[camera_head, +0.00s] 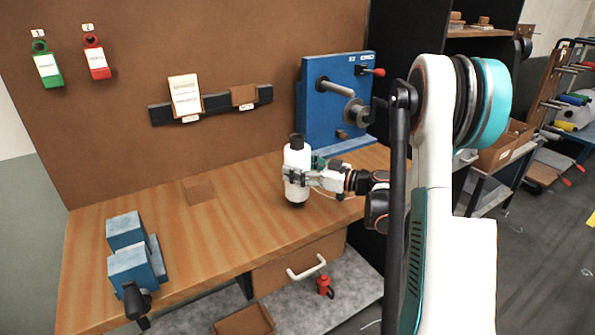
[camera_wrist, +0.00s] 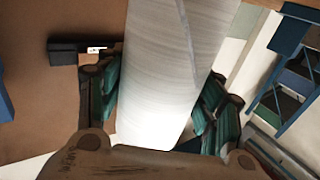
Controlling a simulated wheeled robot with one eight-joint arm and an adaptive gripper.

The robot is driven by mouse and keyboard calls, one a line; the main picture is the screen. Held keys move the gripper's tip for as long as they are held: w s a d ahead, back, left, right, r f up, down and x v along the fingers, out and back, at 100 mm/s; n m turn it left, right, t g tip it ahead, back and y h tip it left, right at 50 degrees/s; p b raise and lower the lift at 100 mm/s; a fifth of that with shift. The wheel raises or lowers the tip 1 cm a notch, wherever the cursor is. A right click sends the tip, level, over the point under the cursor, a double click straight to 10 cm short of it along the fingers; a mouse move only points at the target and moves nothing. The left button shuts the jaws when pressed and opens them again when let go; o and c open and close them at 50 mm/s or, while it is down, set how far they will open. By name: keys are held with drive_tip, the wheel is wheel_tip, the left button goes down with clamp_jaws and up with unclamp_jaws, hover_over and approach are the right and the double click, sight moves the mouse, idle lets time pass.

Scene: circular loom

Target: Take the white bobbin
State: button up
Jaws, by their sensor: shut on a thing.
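The white bobbin (camera_head: 297,160) is a white cylinder with black ends, upright over the wooden workbench (camera_head: 230,222) in the head view. My gripper (camera_head: 297,176) is shut around its middle, coming from the right. In the wrist view the bobbin (camera_wrist: 165,70) fills the middle, with the green finger pads of my gripper (camera_wrist: 158,100) on both sides of it. I cannot tell whether the bobbin's lower end touches the bench top.
A blue machine (camera_head: 335,100) with a shaft and a red-knobbed lever stands behind the bobbin. A blue vise (camera_head: 132,262) sits at the bench's front left. A small wooden block (camera_head: 199,190) lies near the back panel. The bench middle is clear.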

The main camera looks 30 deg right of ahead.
wheel_tip(320, 180, up, 19)
drive_tip(key=p, duration=0.5)
drive_tip(key=shift+f+p, duration=0.15)
drive_tip(key=shift+p, duration=0.25)
